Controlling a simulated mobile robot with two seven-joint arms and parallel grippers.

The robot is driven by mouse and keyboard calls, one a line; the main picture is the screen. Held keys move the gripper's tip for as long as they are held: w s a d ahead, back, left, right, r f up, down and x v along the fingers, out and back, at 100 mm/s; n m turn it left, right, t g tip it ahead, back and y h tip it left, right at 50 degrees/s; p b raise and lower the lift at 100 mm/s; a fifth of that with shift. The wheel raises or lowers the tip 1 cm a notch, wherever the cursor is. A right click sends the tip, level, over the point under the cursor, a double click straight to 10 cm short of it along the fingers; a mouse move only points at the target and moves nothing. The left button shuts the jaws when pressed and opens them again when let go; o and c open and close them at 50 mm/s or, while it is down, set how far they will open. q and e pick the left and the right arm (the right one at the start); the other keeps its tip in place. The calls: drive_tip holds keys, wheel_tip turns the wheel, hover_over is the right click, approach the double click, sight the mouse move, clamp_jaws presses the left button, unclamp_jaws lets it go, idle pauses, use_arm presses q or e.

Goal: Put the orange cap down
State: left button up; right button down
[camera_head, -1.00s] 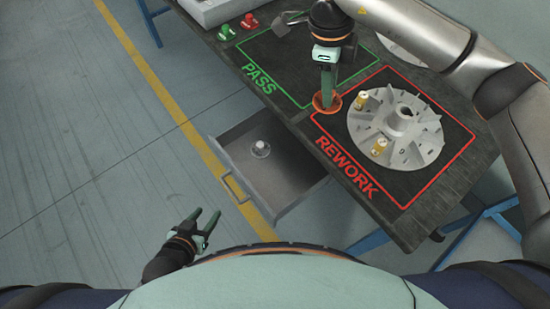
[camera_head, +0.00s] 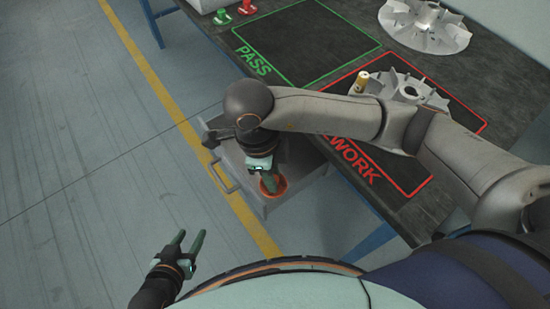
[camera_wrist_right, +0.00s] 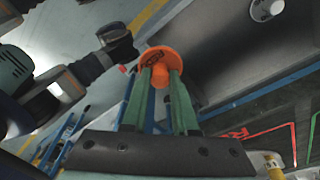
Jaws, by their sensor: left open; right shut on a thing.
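The orange cap (camera_head: 273,187) is a round dish-like piece with a stub in its middle. My right gripper (camera_head: 268,178) is shut on it and points down at the open grey drawer (camera_head: 301,163). In the right wrist view the orange cap (camera_wrist_right: 160,63) sits at the tips of the green fingers, which grip its central stub. I cannot tell whether the cap touches the drawer. My left gripper (camera_head: 190,238) is open and empty, low over the floor left of the drawer.
The dark bench has a green PASS square (camera_head: 300,45), bare, and a red REWORK square (camera_head: 410,190) holding a grey finned wheel (camera_head: 405,88). Another finned wheel (camera_head: 425,25) stands at the back. A white piece (camera_wrist_right: 265,9) shows in the drawer.

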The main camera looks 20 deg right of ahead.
drive_tip(key=w+d+f, duration=0.1)
drive_tip(key=w+f, duration=0.1)
drive_tip(key=w+d+f+b, duration=0.1)
drive_tip(key=w+f, duration=0.2)
drive_tip(key=w+d+f, duration=0.1)
drive_tip(key=w+f, duration=0.1)
drive_tip(key=w, duration=0.1)
drive_tip(key=shift+w+d+f, duration=0.25)
drive_tip(key=shift+d+f, duration=0.05)
drive_tip(key=shift+d, duration=0.05)
drive_tip(key=shift+w+d+f+b, duration=0.1)
drive_tip(key=shift+w+f+b, duration=0.1)
drive_tip(key=shift+b, duration=0.1)
drive_tip(key=shift+f, duration=1.6)
drive_tip(key=shift+f+b, duration=0.2)
drive_tip(key=shift+b, duration=0.15)
drive_tip(key=c, duration=0.7)
unclamp_jaws()
drive_tip(key=shift+r, duration=0.15)
